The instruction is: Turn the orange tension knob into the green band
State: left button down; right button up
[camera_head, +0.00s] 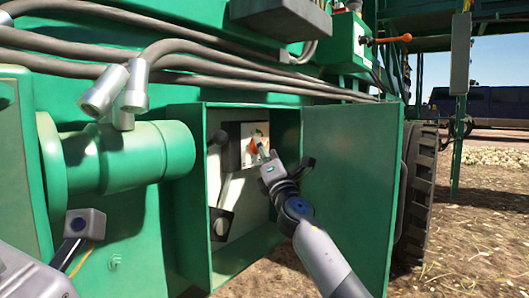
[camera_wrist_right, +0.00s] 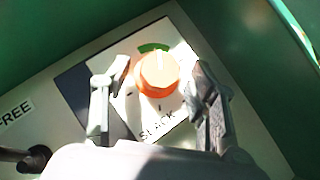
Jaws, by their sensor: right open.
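The orange tension knob (camera_wrist_right: 157,76) sits on a white dial plate (camera_wrist_right: 180,45) inside the green cabinet. A green band (camera_wrist_right: 153,47) lies along the dial just above the knob. A pale mark on the knob's upper part points up toward this band; glare makes its exact place hard to judge. The word SLACK is printed below the knob. My right gripper (camera_wrist_right: 160,72) is open, one finger on each side of the knob, with visible gaps. In the head view the right gripper (camera_head: 278,163) reaches into the cabinet and partly covers the dial. No left gripper fingers show.
The cabinet door (camera_head: 350,190) stands open right of my right arm. A black-knobbed lever (camera_head: 220,138) and a lower handle (camera_head: 222,225) stand left of the dial. A FREE label (camera_wrist_right: 15,113) shows in the wrist view. Grey hoses run above; a green cylinder (camera_head: 130,155) protrudes left.

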jog(key=shift+s+d, duration=0.1)
jog(key=v, duration=1.2)
jog(key=shift+f, duration=0.1)
